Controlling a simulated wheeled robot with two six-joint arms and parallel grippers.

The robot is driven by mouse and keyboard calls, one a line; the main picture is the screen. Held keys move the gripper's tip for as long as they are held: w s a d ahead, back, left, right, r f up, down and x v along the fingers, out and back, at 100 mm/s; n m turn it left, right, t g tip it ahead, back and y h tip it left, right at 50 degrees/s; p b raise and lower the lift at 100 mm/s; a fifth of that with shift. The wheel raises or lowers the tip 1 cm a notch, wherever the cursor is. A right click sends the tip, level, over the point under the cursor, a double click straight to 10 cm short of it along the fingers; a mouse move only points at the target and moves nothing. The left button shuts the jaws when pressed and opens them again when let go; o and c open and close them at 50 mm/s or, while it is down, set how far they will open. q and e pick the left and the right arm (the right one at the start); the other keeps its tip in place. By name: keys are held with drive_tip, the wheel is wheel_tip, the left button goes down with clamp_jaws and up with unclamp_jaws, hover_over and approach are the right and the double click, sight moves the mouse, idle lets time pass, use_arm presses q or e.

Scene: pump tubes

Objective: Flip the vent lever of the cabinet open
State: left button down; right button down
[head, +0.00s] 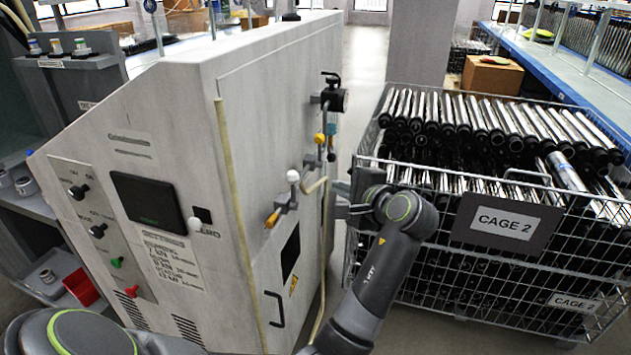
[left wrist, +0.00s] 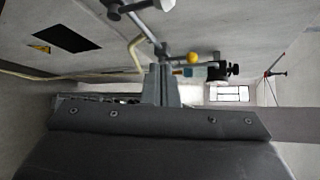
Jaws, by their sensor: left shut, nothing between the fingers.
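The grey cabinet (head: 180,95) stands at left centre in the head view. Its right-hand side carries small levers: one with a white ball (head: 293,176) and a yellow handle (head: 272,218), and one higher up with a yellow ball (head: 319,138). I cannot read which is the vent lever. My left gripper (head: 334,188) is shut and empty, just right of the white-ball lever; no contact is clear. In the left wrist view its closed fingers (left wrist: 160,85) point toward the fittings, with the yellow ball (left wrist: 194,57) beyond them. My right gripper is not in view.
A wire cage (head: 500,225) full of dark-ended metal tubes stands close right of my left gripper. A pale hose (head: 325,250) hangs down the cabinet side, near a black door handle (head: 275,309). A control panel (head: 125,225) faces front. A clear aisle (head: 362,58) runs behind.

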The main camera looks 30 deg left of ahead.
sight(293, 190)
use_arm(q)
drive_tip(key=a+f+p, duration=0.1)
drive_tip(key=a+p, duration=0.3)
drive_tip(key=a, duration=0.5)
drive_tip(key=shift+w+f, duration=0.25)
drive_tip(key=shift+w, duration=0.15)
drive_tip(key=shift+a, duration=0.1)
